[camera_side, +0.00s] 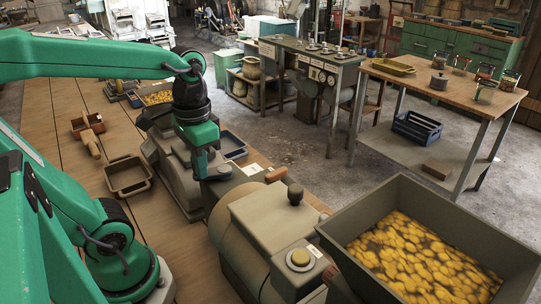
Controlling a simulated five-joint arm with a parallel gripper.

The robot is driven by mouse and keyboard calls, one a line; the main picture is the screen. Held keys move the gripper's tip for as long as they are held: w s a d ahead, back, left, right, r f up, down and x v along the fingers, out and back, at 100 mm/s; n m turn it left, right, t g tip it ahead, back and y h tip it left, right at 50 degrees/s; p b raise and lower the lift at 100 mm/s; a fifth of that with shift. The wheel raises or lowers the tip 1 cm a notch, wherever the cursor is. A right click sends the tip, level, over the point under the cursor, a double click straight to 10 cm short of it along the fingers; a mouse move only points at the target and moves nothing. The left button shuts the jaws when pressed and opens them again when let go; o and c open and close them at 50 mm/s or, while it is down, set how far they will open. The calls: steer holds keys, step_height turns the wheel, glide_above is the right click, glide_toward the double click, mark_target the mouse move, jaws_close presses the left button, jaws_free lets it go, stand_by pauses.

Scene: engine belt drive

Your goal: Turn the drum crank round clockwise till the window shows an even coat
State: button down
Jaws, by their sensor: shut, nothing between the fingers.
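A grey-beige machine with a rounded drum housing (236,250) stands at the front middle, with a dark knob on its top box and a pale yellow round button at its front. A short wooden handle (277,175) sticks out behind the box; it looks like the drum crank's grip, but its arm is hard to make out. My gripper (202,174) points down, shut and empty, to the left of the handle and apart from it. It is above or close to grey metal parts behind the drum; whether it touches them I cannot tell. I cannot make out a window or any coat.
A large grey tray (338,222) of yellow pieces stands at the front right, close to the machine.

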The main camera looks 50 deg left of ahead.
mark_target(230, 168)
steer(key=shift+a, duration=0.9)
steer(key=w+a, duration=0.2)
steer(key=a, duration=0.1)
steer(key=shift+w+a, duration=0.25)
steer(key=w+d, duration=0.3)
steer(key=w, duration=0.5)
steer(key=d, duration=0.2)
steer(key=s+d, duration=0.1)
steer(key=d, duration=0.3)
steer(key=shift+s, duration=0.25)
steer(key=s, duration=0.3)
steer(key=s+d, duration=0.1)
steer(key=s, duration=0.1)
steer(key=s+a, duration=0.1)
steer(key=a, duration=0.1)
steer(key=s+a, duration=0.1)
steer(key=a, duration=0.1)
steer(key=s+a, duration=0.2)
steer(key=w+a, duration=0.2)
steer(key=a, duration=0.1)
steer(key=shift+a, duration=0.3)
steer(key=shift+w+a, duration=0.2)
steer(key=shift+w, duration=1.35)
steer(key=shift+w+a, duration=0.15)
steer(key=shift+w, duration=1.35)
